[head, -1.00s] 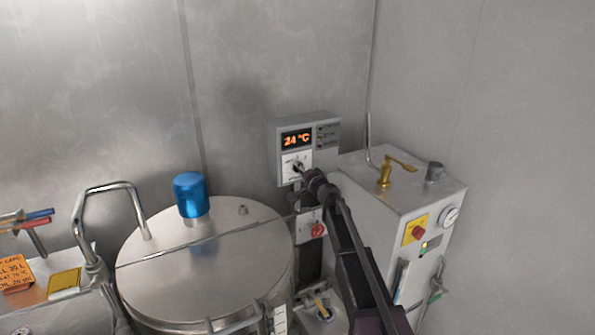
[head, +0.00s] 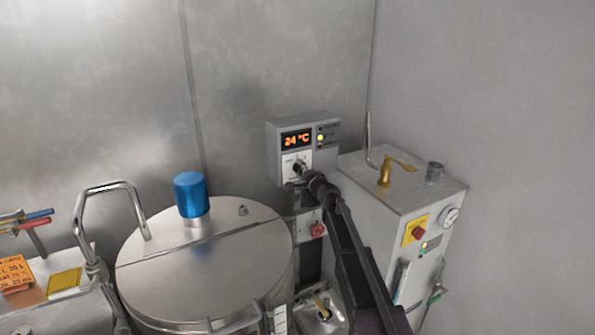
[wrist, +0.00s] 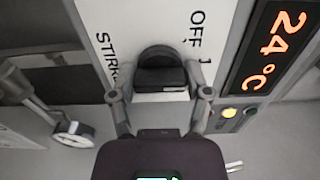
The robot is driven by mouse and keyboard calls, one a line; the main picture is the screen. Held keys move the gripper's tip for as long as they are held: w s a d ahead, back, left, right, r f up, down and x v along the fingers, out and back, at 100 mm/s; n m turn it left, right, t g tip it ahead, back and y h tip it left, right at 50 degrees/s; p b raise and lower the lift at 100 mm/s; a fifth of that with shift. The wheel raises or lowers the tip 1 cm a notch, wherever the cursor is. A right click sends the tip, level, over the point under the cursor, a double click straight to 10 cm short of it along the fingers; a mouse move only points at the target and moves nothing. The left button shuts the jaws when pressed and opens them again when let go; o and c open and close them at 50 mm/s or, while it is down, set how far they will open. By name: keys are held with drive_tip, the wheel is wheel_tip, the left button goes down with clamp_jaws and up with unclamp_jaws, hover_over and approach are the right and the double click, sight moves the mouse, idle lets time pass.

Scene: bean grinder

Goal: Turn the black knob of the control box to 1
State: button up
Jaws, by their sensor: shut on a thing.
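The grey control box (head: 273,152) hangs on the back wall in the head view, with an orange "24 °C" display (head: 297,139). Its black knob (wrist: 160,58) sits on a white plate marked OFF, 1 and a partly hidden "STIRR" word. My gripper (wrist: 160,94) is shut on the knob, with one finger on each side of it. In the head view my gripper (head: 304,174) reaches the box front from the lower right and partly covers the knob. The knob's exact pointer direction is hard to tell. A yellow lamp (head: 320,138) glows on the box.
A steel vessel (head: 240,245) with a blue cap (head: 190,190) stands at the left. A grey machine (head: 440,200) with a brass lever and gauge stands close on the right. A red rotary switch (head: 318,230) sits below the box.

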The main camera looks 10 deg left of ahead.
drive_tip(key=shift+s+d+f, duration=0.1)
drive_tip(key=shift+s, duration=0.1)
drive_tip(key=o, duration=1.2)
drive_tip(key=shift+c, duration=0.2)
drive_tip(key=shift+w, duration=0.1)
drive_tip(key=v, duration=1.2)
